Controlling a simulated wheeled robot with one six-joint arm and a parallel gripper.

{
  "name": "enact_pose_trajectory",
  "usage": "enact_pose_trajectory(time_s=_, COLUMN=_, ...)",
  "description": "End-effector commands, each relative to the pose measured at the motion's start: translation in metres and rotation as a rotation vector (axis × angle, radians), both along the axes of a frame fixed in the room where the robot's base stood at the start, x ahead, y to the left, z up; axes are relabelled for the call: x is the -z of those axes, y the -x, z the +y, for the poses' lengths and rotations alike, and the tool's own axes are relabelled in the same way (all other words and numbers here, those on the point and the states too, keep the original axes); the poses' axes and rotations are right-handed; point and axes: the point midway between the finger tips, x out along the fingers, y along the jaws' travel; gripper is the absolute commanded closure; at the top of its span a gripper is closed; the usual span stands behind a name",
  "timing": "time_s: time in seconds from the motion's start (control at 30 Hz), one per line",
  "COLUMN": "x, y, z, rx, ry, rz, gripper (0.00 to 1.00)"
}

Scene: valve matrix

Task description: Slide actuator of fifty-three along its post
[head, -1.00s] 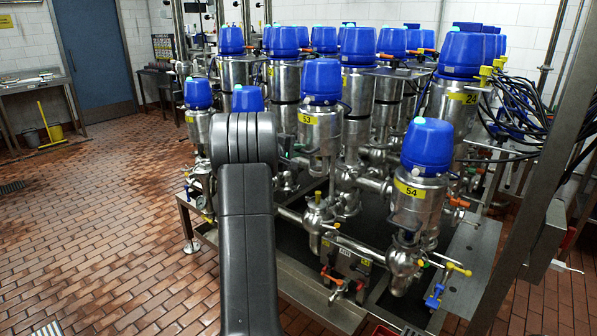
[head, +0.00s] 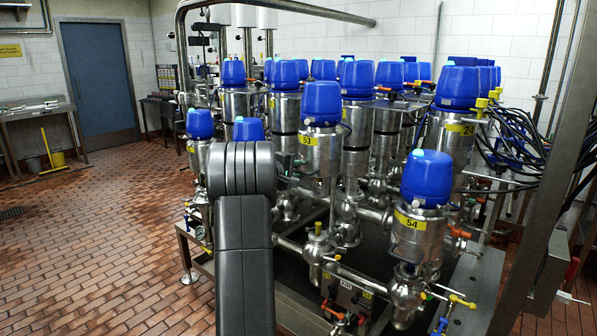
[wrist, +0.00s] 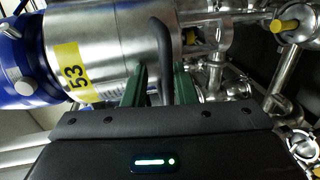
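Actuator fifty-three (head: 320,155) is a steel cylinder with a blue cap and a yellow "53" label. It stands mid-picture in the head view, with a thin bare post (head: 332,200) below its body. In the wrist view the actuator (wrist: 105,45) lies sideways at upper left, label readable. A dark curved handle (wrist: 160,42) runs along its side. The exact finger contact is hard to see.
Actuator 54 (head: 424,195) stands at front right and actuator 24 (head: 457,100) behind it. More blue-capped valves crowd close behind fifty-three. Pipes and a valve with a yellow knob (head: 318,240) lie below. The tiled floor (head: 100,240) at left is open.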

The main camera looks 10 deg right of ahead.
Motion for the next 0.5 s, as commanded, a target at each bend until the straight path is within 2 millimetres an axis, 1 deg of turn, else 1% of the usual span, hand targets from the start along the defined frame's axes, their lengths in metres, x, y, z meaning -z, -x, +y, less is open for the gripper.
enact_pose_trajectory(time_s=0.17, x=0.002, y=0.001, z=0.001, rx=0.000, ry=-0.001, rz=0.002, gripper=0.75)
enact_pose_trajectory(time_s=0.27, x=0.001, y=0.005, z=0.008, rx=-0.002, ry=-0.001, rz=0.003, gripper=0.75)
enact_pose_trajectory(time_s=0.37, x=-0.002, y=0.015, z=0.020, rx=-0.002, ry=-0.001, rz=0.002, gripper=0.75)
enact_pose_trajectory(time_s=0.5, x=-0.009, y=0.034, z=0.045, rx=-0.003, ry=-0.001, rz=0.000, gripper=0.75)
